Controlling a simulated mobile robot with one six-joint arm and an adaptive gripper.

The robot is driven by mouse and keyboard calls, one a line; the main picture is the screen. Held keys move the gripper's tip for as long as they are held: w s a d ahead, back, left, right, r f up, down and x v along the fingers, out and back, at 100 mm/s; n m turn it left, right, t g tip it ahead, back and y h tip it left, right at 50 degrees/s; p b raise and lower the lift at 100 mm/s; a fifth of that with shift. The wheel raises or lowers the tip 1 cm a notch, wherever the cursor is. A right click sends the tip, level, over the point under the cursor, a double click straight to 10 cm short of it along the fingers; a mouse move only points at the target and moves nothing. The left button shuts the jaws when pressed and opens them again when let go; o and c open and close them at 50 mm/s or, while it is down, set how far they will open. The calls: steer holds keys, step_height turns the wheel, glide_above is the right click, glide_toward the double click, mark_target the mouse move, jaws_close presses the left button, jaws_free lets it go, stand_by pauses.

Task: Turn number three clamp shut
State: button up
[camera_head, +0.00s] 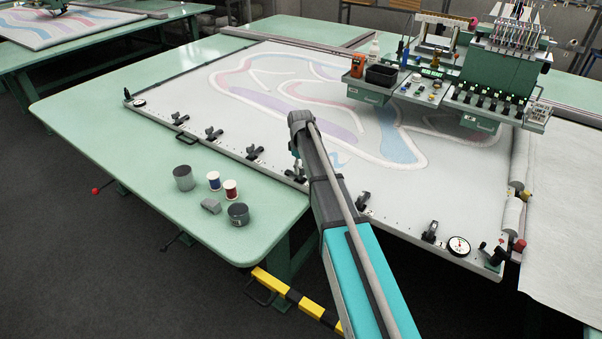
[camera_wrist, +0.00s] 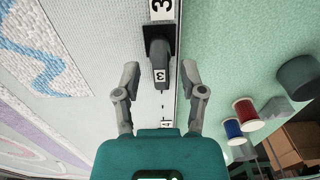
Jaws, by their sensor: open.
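The number three clamp (camera_wrist: 157,50) is a dark toggle clamp with a "3" tag on its handle end, on the frame rail, beside a printed "3" plate (camera_wrist: 162,8). Its handle points down the wrist view; I cannot tell how far it is tilted. My gripper (camera_wrist: 160,74) is open, with one finger on each side of the handle end and gaps visible on both sides. In the head view my gripper is mostly hidden behind my arm, low over the front rail, and the clamp there is largely covered.
Other clamps (camera_head: 254,152) line the rail on both sides. A gauge (camera_head: 459,246) sits at the right.

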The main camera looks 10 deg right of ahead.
steer(key=shift+f, duration=0.45)
steer(key=shift+c, duration=0.3)
jaws_close()
